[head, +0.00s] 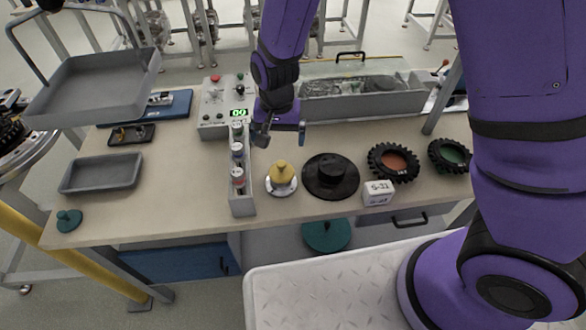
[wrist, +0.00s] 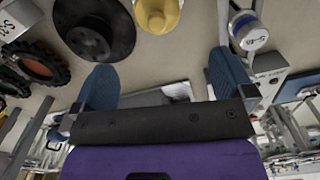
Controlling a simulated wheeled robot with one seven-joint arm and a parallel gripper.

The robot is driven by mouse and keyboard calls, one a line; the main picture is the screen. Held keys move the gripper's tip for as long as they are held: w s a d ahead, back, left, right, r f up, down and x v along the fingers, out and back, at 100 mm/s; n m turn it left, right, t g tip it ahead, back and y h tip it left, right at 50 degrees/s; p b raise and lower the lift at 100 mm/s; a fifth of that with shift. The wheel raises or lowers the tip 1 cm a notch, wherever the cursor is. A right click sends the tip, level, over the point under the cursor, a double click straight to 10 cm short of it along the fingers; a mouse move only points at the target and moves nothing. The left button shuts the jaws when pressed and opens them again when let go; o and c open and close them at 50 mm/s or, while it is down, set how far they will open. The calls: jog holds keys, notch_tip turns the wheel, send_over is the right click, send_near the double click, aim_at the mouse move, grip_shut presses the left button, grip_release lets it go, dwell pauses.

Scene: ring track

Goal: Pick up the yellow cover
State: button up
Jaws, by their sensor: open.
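The yellow cover (head: 281,173) is a small domed piece with a knob on top. It sits on a round white base (head: 281,187) on the workbench, between a grey rack and a black disc. In the wrist view the yellow cover (wrist: 158,14) shows at the top edge, partly cut off. My gripper (head: 280,135) is open and empty above the bench, behind and above the yellow cover. Its two blue fingers (wrist: 162,85) are apart with nothing between them in the wrist view.
A grey rack (head: 242,205) with several capped bottles stands just left of the cover. A black disc (head: 331,175) lies right, with black tyres (head: 393,163) and an S-21 block (head: 378,193) beyond. A control box (head: 213,118) and grey bin (head: 360,100) stand behind.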

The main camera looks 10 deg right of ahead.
aim_at(281, 162)
jog(key=shift+d+f, duration=0.15)
jog(key=shift+f, duration=5.4)
jog(key=c, duration=1)
